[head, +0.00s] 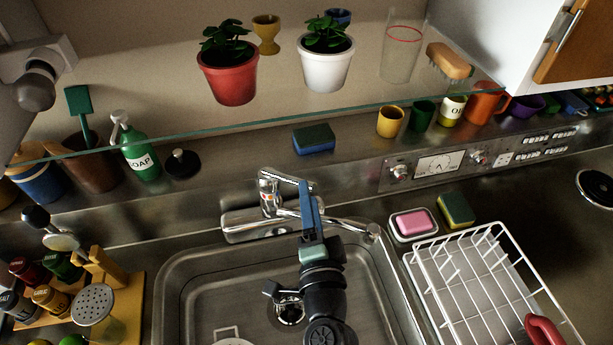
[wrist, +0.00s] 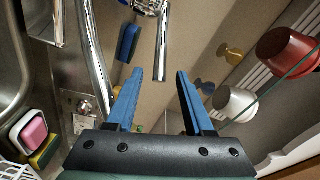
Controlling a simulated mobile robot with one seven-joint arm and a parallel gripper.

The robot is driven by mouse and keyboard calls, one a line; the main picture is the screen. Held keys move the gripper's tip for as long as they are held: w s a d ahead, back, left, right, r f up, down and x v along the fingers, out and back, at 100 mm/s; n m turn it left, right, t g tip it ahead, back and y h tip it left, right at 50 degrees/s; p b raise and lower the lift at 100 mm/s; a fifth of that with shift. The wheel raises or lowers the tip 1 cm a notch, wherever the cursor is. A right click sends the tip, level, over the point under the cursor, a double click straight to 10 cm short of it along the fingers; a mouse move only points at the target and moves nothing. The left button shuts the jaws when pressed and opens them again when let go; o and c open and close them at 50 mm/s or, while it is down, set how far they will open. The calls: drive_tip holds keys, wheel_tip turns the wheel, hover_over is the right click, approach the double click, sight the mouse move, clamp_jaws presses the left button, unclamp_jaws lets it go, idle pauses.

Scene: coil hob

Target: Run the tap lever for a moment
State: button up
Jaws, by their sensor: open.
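The chrome tap (head: 268,192) stands on a plate at the back edge of the sink. Its lever (head: 284,176) points right from the top of the tap body, and its spout (head: 345,224) reaches right over the basin. My gripper (head: 304,184) is over the sink, with its blue fingertips at the lever's free end. In the wrist view my gripper (wrist: 157,74) is open and the lever (wrist: 162,45) ends close to the gap between the fingertips, nearer the left one. I cannot tell whether a finger touches it. The spout (wrist: 93,60) passes left of the fingers.
A glass shelf (head: 350,100) with potted plants runs above the tap. A blue sponge (head: 314,139) lies on the ledge behind. A soap dish (head: 413,224) and a white dish rack (head: 490,275) stand right of the sink, a spice board (head: 125,290) left of it.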

sight(288, 179)
drive_tip(key=shift+w+a+p, duration=0.2)
drive_tip(key=shift+w+p, duration=0.1)
drive_tip(key=shift+w, duration=1.8)
clamp_jaws()
